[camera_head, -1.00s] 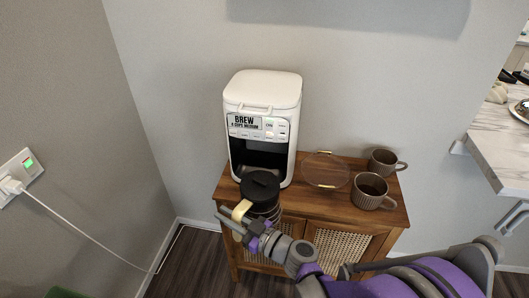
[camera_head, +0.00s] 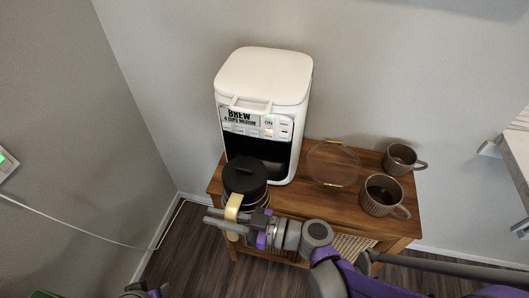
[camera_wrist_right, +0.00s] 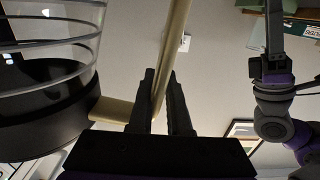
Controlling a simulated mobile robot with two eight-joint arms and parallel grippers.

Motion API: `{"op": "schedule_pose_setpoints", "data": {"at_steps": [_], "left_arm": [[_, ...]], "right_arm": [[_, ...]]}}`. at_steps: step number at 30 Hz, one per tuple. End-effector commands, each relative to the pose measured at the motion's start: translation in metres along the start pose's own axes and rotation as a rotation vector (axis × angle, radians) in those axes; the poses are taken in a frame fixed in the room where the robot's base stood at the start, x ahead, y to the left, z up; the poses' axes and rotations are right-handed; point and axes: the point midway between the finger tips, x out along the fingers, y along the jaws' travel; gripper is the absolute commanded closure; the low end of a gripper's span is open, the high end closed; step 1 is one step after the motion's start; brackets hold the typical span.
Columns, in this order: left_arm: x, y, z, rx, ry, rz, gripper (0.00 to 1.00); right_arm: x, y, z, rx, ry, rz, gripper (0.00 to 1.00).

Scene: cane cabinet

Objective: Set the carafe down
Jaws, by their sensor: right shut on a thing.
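The carafe (camera_head: 245,174) has a black lid, clear glass with bands and a cream handle (camera_head: 233,206). It is upright in front of the white coffee maker (camera_head: 263,78), at the cabinet's front left edge. I cannot tell whether its base touches anything. My right gripper (camera_head: 236,222) is shut on the handle; the right wrist view shows both fingers (camera_wrist_right: 160,100) around it, with the carafe's glass and dark base (camera_wrist_right: 50,115) at left. Part of my left arm shows at the right of that view, with its gripper (camera_wrist_right: 273,40); its jaw state is unclear.
The wooden cabinet (camera_head: 294,197) with cane doors holds a clear glass tray (camera_head: 333,163) right of the coffee maker. Two brown mugs stand at the right, one behind (camera_head: 401,158) and one in front (camera_head: 381,194). A white cable (camera_head: 90,236) hangs at left.

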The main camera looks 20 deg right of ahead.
Motion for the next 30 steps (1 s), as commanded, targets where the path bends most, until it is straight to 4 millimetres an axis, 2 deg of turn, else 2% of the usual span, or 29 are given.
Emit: {"op": "schedule_pose_setpoints", "data": {"at_steps": [5,8,11,21,24,30], "left_arm": [[0.000,0.000,0.000,0.000,0.000,0.000,0.50],[0.000,0.000,0.000,0.000,0.000,0.000,0.50],[0.001,0.000,0.001,0.000,0.000,0.000,0.50],[0.003,0.000,0.002,0.000,-0.001,0.000,0.50],[0.003,0.000,0.002,0.000,-0.001,0.000,0.50],[0.003,0.000,0.002,0.000,-0.001,0.000,0.50]], "right_arm": [[0.000,0.001,0.000,-0.002,0.001,0.001,1.00],[0.000,0.009,0.000,-0.002,0.001,0.002,1.00],[0.000,0.028,0.000,-0.002,0.001,0.005,1.00],[0.000,0.110,0.000,-0.003,0.001,0.004,1.00],[0.000,0.125,0.000,-0.002,0.002,0.002,1.00],[0.000,0.140,-0.001,-0.002,0.002,0.002,1.00]]}}
